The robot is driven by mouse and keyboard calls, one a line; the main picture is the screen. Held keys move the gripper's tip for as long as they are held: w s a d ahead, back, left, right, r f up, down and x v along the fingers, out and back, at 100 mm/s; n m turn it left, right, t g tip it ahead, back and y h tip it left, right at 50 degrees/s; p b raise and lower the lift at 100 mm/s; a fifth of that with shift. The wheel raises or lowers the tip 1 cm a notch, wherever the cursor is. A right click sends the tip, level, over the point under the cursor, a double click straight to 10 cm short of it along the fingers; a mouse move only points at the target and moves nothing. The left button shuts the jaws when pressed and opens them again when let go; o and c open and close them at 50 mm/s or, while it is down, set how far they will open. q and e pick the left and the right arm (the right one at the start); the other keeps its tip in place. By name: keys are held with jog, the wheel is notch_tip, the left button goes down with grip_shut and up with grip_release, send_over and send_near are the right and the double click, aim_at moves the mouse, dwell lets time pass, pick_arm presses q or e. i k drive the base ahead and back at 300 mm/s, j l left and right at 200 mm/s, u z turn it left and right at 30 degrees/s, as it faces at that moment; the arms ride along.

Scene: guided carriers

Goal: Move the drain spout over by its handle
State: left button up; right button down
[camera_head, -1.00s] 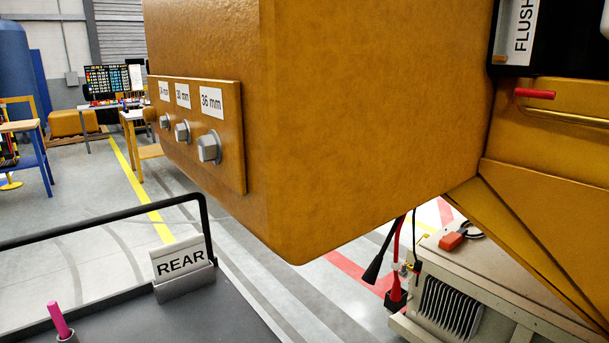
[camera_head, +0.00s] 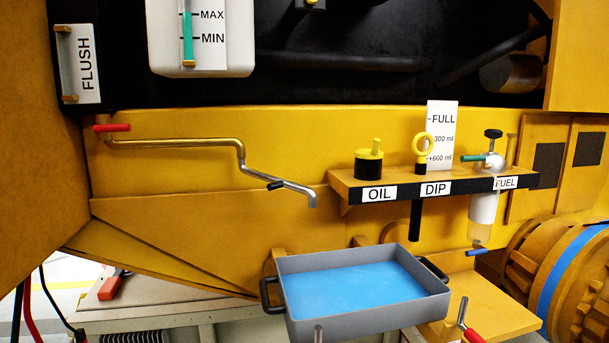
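The drain spout (camera_head: 180,142) is a bent metal pipe along the yellow machine side. It runs right from near a red lever (camera_head: 112,128), steps down, and ends in a downturned tip (camera_head: 312,201). A short black handle (camera_head: 275,184) sits on its lower, outer part. In the picture the tip is above the back left part of a grey tray (camera_head: 291,304) holding blue liquid; I cannot tell whether it is directly over the tray. Neither of my grippers is in view, and nothing is seen touching the spout.
The tray has black side handles and stands below a shelf (camera_head: 350,189) labelled OIL, DIP and FUEL. A fuel filter (camera_head: 484,208) hangs at the shelf's right end. A FLUSH panel (camera_head: 85,65) and a white reservoir (camera_head: 202,45) are above. A yellow block edges the left.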

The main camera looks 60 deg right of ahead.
aim_at(276, 181)
jog(key=z, duration=1.6)
